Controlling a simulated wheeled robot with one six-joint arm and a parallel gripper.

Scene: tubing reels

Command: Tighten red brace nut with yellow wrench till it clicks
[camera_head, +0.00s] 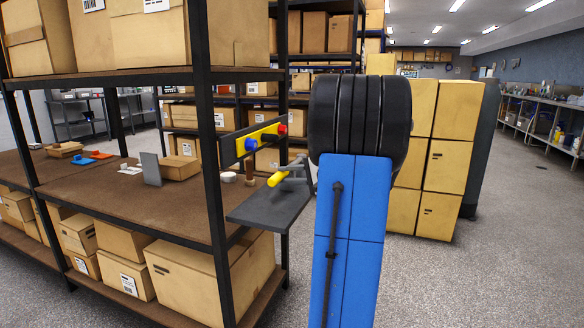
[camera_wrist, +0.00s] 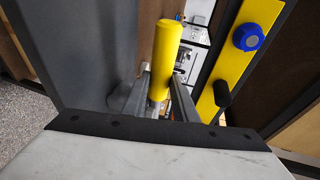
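The yellow wrench (camera_head: 278,179) shows mainly as a yellow handle above the dark grey plate, and it stands large in the wrist view (camera_wrist: 165,55). My gripper (camera_head: 288,172) has one finger on each side of the handle and appears shut on it; the fingers also show in the wrist view (camera_wrist: 160,80). The wrench's head is not clearly seen. The red nut (camera_head: 282,129) is at the right end of the yellow brace (camera_head: 262,136), above and apart from the wrench. The brace also shows in the wrist view (camera_wrist: 262,15); the red nut does not.
A blue nut (camera_head: 251,145) is at the brace's left end, also in the wrist view (camera_wrist: 247,37). The dark grey plate (camera_head: 262,208) juts from the brown shelf (camera_head: 125,200). A black rack post (camera_head: 209,150) stands left. Stacked boxes (camera_head: 447,165) stand right; open floor lies beyond.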

